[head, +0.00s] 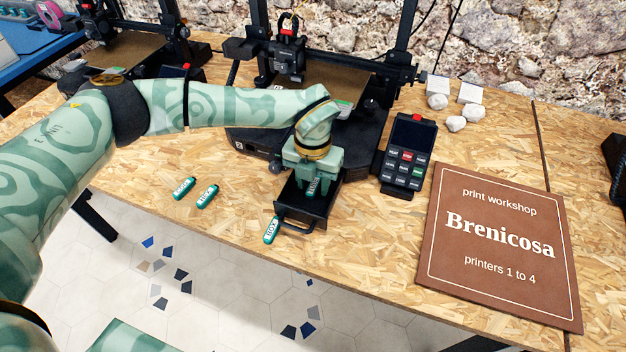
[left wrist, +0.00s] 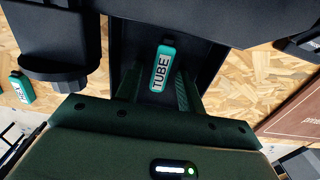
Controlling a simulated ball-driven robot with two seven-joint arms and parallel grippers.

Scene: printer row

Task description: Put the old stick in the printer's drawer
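The black drawer (head: 301,213) of the middle printer (head: 255,137) is pulled out at its front. A green stick with a white label reading TUBE (left wrist: 162,68) lies in the drawer; it also shows between my fingers in the head view (head: 312,187). My left gripper (head: 311,189) points down into the drawer. In the left wrist view its fingers stand apart on either side of this stick, with gaps showing. A similar green stick (head: 271,230) lies left of the drawer, near the table edge. Nothing visible marks which stick is old. My right gripper is out of view.
Two more green sticks (head: 184,188) lie farther left on the chipboard table (head: 375,240). A black keypad (head: 405,155) stands right of the printer, beside a brown sign (head: 500,245). White stones (head: 456,124) and cards (head: 470,92) lie behind. The table's front edge is close to the drawer.

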